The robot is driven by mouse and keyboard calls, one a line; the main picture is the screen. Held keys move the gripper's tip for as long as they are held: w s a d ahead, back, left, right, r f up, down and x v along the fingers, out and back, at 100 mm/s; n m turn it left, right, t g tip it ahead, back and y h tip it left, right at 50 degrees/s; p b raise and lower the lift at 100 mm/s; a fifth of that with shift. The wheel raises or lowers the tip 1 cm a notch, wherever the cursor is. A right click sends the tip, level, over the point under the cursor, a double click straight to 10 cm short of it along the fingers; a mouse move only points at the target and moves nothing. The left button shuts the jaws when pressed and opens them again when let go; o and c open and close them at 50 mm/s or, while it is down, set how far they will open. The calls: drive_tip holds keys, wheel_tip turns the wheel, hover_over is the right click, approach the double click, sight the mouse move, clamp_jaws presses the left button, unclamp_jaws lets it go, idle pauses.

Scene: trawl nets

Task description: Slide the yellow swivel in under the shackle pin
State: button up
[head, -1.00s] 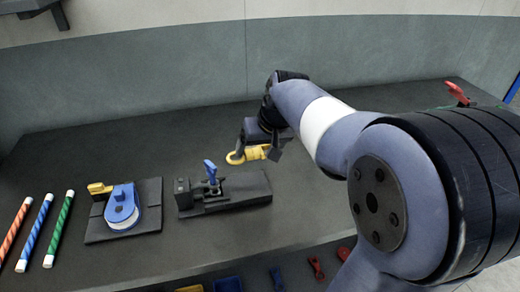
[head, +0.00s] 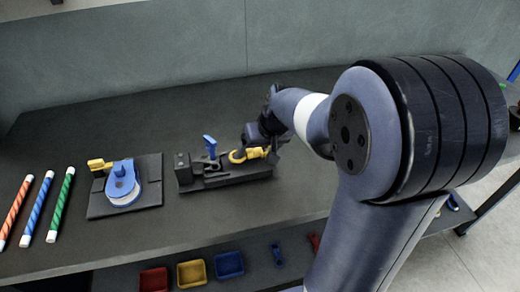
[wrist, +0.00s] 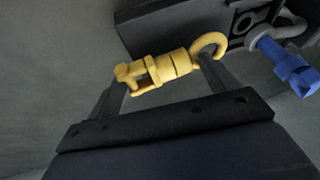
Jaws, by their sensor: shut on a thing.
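The yellow swivel (head: 238,156) has a ring at its left end in the head view and is over the right part of a black fixture (head: 228,180). My gripper (wrist: 162,72) is shut on the swivel (wrist: 170,67), with one finger at each side in the wrist view. The blue shackle pin (head: 210,143) stands up from the fixture, left of the swivel. In the wrist view the blue pin (wrist: 285,66) and grey shackle (wrist: 290,24) are right of the swivel's ring, apart from it. Whether the swivel touches the fixture I cannot tell.
A black plate (head: 98,206) with a blue and white block and a yellow piece is left of the fixture. Orange, blue and green striped rods lie farther left. Coloured trays, including a yellow one (head: 191,273), are below the bench's front edge. The bench behind the fixture is clear.

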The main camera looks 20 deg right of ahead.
drive_tip(key=shift+f, duration=0.5)
drive_tip(key=o, duration=1.3)
drive_tip(key=shift+f, duration=0.1)
drive_tip(key=shift+s, duration=0.1)
drive_tip(key=v, duration=1)
drive_tip(key=shift+d+r, duration=0.1)
drive_tip(key=shift+r, duration=0.2)
